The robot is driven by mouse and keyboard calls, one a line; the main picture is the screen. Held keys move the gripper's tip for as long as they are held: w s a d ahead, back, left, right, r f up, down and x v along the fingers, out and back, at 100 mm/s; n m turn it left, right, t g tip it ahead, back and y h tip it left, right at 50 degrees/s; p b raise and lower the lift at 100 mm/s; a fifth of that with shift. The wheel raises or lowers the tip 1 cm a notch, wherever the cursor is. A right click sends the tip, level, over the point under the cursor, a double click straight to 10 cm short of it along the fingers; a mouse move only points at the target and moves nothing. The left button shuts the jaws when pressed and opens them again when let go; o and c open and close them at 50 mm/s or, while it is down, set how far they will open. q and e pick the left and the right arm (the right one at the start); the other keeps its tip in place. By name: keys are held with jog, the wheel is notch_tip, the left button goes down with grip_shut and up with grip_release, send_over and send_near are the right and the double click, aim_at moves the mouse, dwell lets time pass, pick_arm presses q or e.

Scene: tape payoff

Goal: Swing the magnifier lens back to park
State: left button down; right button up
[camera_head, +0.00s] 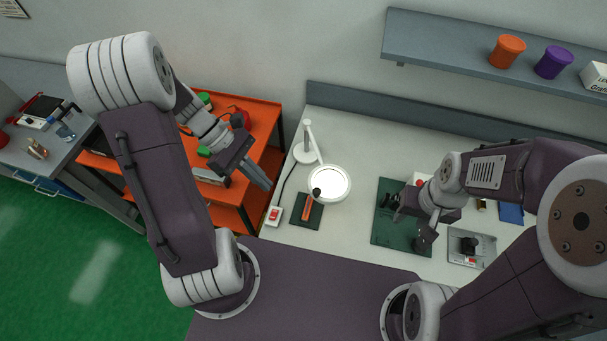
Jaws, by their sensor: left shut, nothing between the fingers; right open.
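The magnifier lens (329,183) is a round white ring with a bright face. It hangs over the white bench, in front and to the right of its white stand (307,151), joined by a thin white arm. A small black knob (316,192) shows at the lens's left rim. My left gripper (264,182) is shut and empty, to the left of the lens and apart from it. My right gripper (413,223) is open over the dark green mat (387,226), well to the right of the lens. The lens's height above the bench is hard to tell.
A dark pad with an orange tool (307,208) lies just below the lens, beside a red switch box (274,215). An orange cart (262,113) stands to the left. A grey plate with a black part (469,245) is at the right. A shelf (440,44) runs along the wall.

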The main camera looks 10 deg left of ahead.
pick_arm(q)
jog(key=w+a+r+n+t, duration=0.2)
jog(key=w+n+t, duration=0.1)
jog(key=d+r+p+x, duration=0.1)
jog(key=d+r+x, duration=0.1)
jog(key=x, duration=1.1)
jog(key=shift+d+m+p, duration=0.3)
jog(key=shift+p, duration=0.05)
pick_arm(e)
jog(key=shift+w+d+r, duration=0.15)
jog(key=shift+w+r, duration=0.1)
jog(key=shift+r, duration=0.6)
pick_arm(q)
jog(key=shift+w+f, duration=0.1)
